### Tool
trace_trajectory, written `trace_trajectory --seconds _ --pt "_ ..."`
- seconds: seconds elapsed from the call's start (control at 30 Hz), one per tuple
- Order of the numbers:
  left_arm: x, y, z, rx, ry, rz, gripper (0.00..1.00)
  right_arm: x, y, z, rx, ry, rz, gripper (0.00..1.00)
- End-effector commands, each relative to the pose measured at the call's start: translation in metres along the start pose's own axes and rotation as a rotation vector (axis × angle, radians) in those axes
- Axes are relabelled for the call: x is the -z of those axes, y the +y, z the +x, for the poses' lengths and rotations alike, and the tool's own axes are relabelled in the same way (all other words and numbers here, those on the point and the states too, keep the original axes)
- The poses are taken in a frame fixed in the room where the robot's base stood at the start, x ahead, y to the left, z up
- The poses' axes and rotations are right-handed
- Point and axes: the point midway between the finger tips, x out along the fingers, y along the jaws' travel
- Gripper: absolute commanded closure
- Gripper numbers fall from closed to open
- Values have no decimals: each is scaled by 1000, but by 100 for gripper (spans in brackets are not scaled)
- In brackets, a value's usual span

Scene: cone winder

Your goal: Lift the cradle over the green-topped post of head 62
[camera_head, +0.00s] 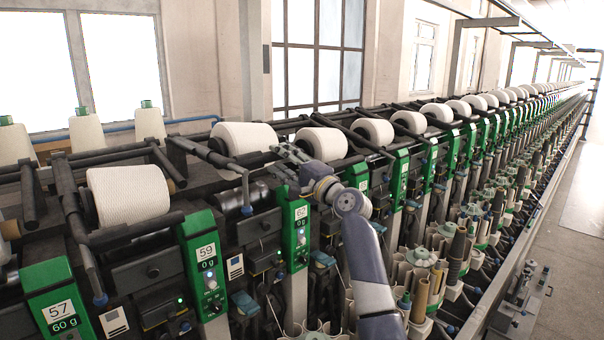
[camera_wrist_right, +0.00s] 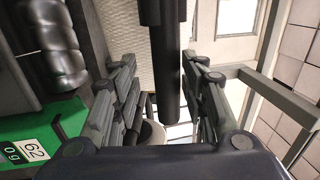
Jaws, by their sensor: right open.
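The post of head 62 (camera_head: 295,235) has a green top with a "62" label; its green face and label also show at the lower left of the right wrist view (camera_wrist_right: 35,150). The cradle (camera_head: 205,153) is a dark frame beside the white cone (camera_head: 243,137). My right gripper (camera_head: 288,153) is just above the green top, at the cradle's near end. In the right wrist view, its open fingers stand either side of a dark round cradle bar (camera_wrist_right: 168,75), with gaps visible on both sides. My left gripper is out of view.
Head 59 (camera_head: 203,265) and head 57 (camera_head: 60,310) stand to the left. A row of further heads and cones (camera_head: 372,131) runs away to the right. A dark grooved drum (camera_wrist_right: 48,45) is left of my fingers. The aisle floor (camera_head: 575,215) at right is mostly clear.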

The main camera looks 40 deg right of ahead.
Motion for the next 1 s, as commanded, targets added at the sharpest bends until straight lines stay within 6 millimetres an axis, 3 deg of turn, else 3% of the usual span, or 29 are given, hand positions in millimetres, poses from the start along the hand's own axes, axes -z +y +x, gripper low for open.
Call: trace_trajectory --seconds 0.5,0.7,1.0 --pt "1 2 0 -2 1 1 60 0 -1 -87 1 2 -1 60" --pt "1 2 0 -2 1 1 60 1 -1 -101 0 2 -1 60" --pt "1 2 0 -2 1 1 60 1 -2 -103 2 1 0 60"
